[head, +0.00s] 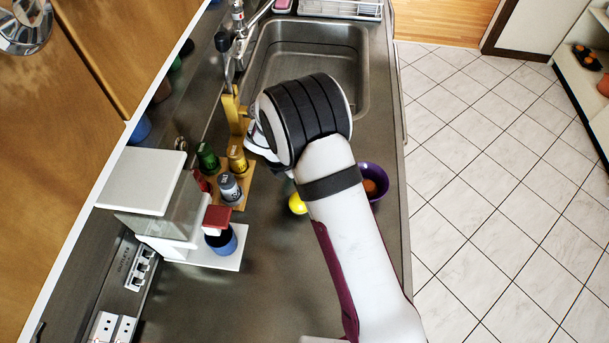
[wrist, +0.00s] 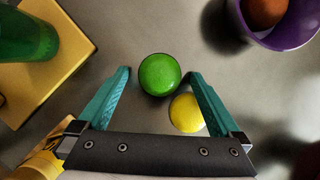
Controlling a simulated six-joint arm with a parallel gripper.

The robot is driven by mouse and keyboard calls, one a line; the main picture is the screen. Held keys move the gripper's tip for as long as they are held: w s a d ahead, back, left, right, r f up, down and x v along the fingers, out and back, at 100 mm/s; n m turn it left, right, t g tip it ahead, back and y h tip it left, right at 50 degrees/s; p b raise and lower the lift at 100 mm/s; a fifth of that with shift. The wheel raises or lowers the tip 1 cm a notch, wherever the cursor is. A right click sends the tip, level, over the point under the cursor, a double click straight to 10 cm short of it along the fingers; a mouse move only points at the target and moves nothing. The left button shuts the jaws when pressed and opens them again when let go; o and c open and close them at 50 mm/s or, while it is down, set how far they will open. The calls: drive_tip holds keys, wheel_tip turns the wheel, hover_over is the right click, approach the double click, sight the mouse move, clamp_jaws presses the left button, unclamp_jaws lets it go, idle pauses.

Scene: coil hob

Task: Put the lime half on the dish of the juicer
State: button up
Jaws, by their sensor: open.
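A green, round-looking lime half (wrist: 160,75) sits on the steel worktop in the wrist view. My gripper (wrist: 160,78) is open, with its teal fingers on either side of the lime; I cannot tell whether either finger touches it. A yellow lemon-like fruit (wrist: 187,113) lies close beside the lime, near the right finger. It also shows in the head view (head: 297,204). In the head view my arm hides the lime and the fingers. I cannot pick out the juicer or its dish with certainty.
A purple bowl (head: 383,173) with an orange-brown item stands right of my arm, also in the wrist view (wrist: 246,32). The sink (head: 345,45) is behind.

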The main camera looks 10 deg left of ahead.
drive_tip(key=shift+r, duration=0.1)
drive_tip(key=c, duration=1.5)
